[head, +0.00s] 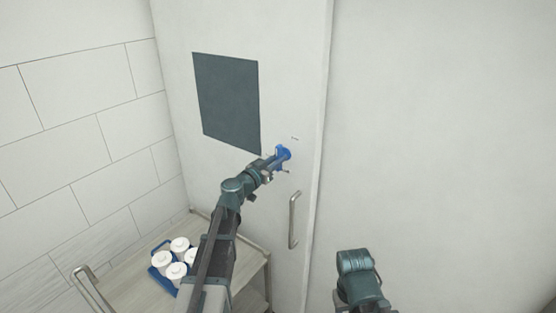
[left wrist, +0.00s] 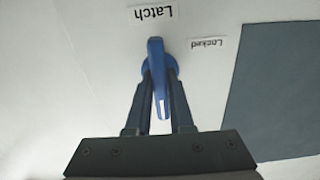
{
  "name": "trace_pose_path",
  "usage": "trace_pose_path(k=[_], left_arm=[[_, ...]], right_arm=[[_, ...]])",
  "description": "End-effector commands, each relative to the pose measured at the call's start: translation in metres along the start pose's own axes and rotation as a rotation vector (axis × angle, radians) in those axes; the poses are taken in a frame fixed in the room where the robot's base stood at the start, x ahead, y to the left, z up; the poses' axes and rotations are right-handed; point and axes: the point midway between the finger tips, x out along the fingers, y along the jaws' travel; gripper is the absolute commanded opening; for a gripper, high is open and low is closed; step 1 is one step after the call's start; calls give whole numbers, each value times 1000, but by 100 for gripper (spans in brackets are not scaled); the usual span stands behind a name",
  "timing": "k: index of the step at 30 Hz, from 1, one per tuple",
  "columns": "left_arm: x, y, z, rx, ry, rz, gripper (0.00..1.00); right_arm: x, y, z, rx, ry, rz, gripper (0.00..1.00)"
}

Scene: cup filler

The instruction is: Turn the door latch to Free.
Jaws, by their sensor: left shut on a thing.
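The blue door latch (head: 284,153) is on the pale door (head: 300,60), right of and below a dark panel. My left gripper (head: 272,164) reaches the latch and is shut on its handle. In the left wrist view the blue latch (left wrist: 156,60) lies between the two fingers of the gripper (left wrist: 160,100), its handle running toward the palm with a white mark on it. Labels reading "Latch" (left wrist: 152,13) and "Locked" (left wrist: 207,43) show upside down near it. No "Free" label is readable. In the head view my right arm (head: 358,275) shows at the bottom, but its fingers do not.
A metal door handle (head: 294,219) is below the latch. The dark panel (head: 228,101) is on the door. The wall at right is bare.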

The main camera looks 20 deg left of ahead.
Motion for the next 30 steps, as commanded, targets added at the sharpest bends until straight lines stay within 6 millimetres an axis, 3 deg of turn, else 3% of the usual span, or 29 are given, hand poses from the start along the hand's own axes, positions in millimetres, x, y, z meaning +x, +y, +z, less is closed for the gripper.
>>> trace_pose_path(k=[1,2,3,7,15,19,30], left_arm=[[0,0,1,4,-2,1,0],[-1,0,1,4,-2,1,22],[-1,0,0,3,-1,1,29],[0,0,0,2,-1,0,50],[-1,0,0,1,0,0,50],[-11,1,0,0,0,-1,50],[-89,2,0,1,-1,-3,50]], right_arm=[[0,0,0,0,0,0,50],[0,0,0,0,0,0,50],[0,0,0,0,0,0,50],[0,0,0,0,0,0,50],[0,0,0,0,0,0,50],[0,0,0,0,0,0,50],[0,0,0,0,0,0,50]])
